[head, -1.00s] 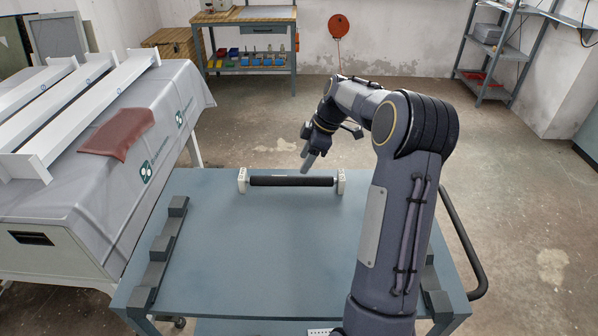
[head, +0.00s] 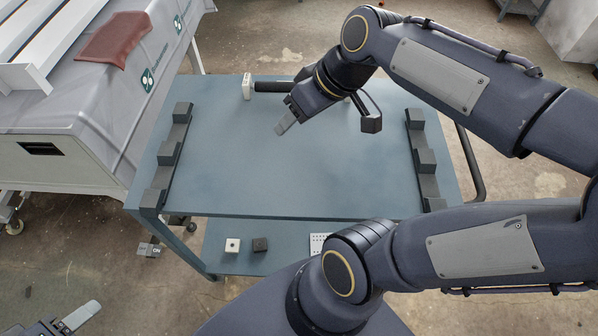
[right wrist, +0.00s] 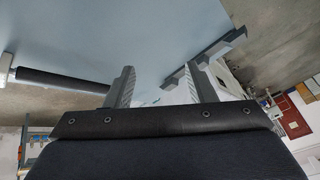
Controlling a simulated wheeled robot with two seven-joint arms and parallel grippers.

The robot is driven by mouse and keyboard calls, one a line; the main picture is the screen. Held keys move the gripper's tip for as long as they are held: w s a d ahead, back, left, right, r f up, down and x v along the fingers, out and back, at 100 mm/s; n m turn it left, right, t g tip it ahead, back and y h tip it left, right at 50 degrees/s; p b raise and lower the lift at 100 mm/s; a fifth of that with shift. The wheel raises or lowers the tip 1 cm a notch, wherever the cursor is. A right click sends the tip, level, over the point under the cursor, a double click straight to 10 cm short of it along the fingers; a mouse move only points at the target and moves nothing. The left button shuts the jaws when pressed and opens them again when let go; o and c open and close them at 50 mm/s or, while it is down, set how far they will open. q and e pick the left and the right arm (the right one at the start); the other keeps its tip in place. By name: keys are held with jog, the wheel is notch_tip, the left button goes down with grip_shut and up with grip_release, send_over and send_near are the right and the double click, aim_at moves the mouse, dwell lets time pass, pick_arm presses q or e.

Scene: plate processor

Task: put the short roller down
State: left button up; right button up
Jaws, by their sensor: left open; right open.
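The short roller (head: 272,87) is a black cylinder with a white end block (head: 247,87) at its left end. It lies at the far edge of the blue-grey table (head: 300,180); its right part is hidden behind my right arm. It also shows at the left of the right wrist view (right wrist: 62,79), apart from the fingers. My right gripper (head: 285,121) is open and empty above the table, nearer to me than the roller. In the right wrist view, nothing is between its fingers (right wrist: 166,88). My left gripper (head: 80,317) is open at the bottom left corner, partly cut off.
Dark notched rails (head: 168,160) and (head: 422,160) run along the table's left and right sides. The table's middle is clear. A covered bench with a brown cloth (head: 115,38) stands at the left.

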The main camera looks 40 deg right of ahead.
jog(key=s+a+f+m, duration=0.3)
jog(key=s+a+f, duration=0.2)
jog(key=s, duration=0.2)
jog(key=shift+s+a+t, duration=0.3)
jog(key=shift+a, duration=0.05)
jog(key=shift+f, duration=0.1)
dwell(0.6)
